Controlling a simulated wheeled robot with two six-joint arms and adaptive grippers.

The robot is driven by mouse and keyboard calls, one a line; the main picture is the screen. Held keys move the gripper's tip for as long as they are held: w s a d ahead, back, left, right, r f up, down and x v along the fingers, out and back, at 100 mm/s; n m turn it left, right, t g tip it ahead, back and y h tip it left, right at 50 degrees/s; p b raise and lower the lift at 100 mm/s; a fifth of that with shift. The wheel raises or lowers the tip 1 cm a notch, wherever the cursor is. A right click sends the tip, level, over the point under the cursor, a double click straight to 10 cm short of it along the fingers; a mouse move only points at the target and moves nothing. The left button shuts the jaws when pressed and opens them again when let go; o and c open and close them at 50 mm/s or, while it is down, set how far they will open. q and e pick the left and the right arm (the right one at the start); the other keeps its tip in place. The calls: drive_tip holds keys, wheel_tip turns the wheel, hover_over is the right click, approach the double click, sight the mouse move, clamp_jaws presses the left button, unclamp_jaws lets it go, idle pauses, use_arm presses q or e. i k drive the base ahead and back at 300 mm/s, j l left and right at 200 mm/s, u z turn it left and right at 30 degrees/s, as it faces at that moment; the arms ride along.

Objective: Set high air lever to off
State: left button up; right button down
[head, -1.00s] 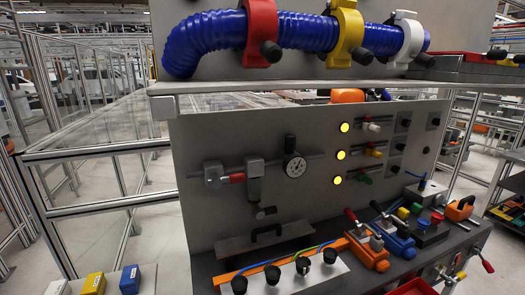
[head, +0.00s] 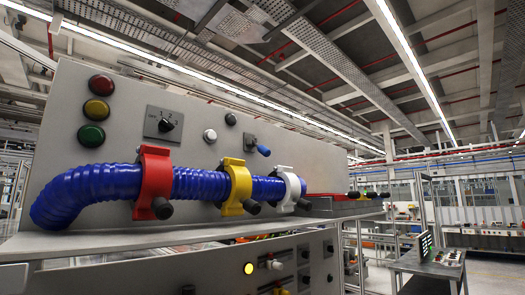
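A small lever with a blue handle (head: 263,150) sits on the upper grey panel, right of its small mounting plate (head: 250,141). Its handle points to the right and slightly down. It is probably the high air lever, but I cannot read any label on it. A black rotary switch (head: 164,125) on a grey plate is further left on the same panel. Neither of my grippers is in view.
Red (head: 101,85), yellow (head: 97,110) and green (head: 91,136) lamps are at the panel's left. A blue corrugated hose (head: 95,187) runs below through red (head: 154,180), yellow (head: 236,185) and white (head: 291,187) clamps. A lit yellow lamp (head: 249,269) is on the lower panel.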

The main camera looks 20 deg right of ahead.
sight(264, 150)
drive_tip(key=l+u, duration=0.15)
drive_tip(key=l, duration=0.55)
drive_tip(key=l+u, duration=0.1)
drive_tip(key=l, duration=0.65)
drive_tip(key=l+u, duration=0.15)
drive_tip(key=l, duration=0.55)
drive_tip(key=k+l+u, duration=0.1)
drive_tip(key=l, duration=0.6)
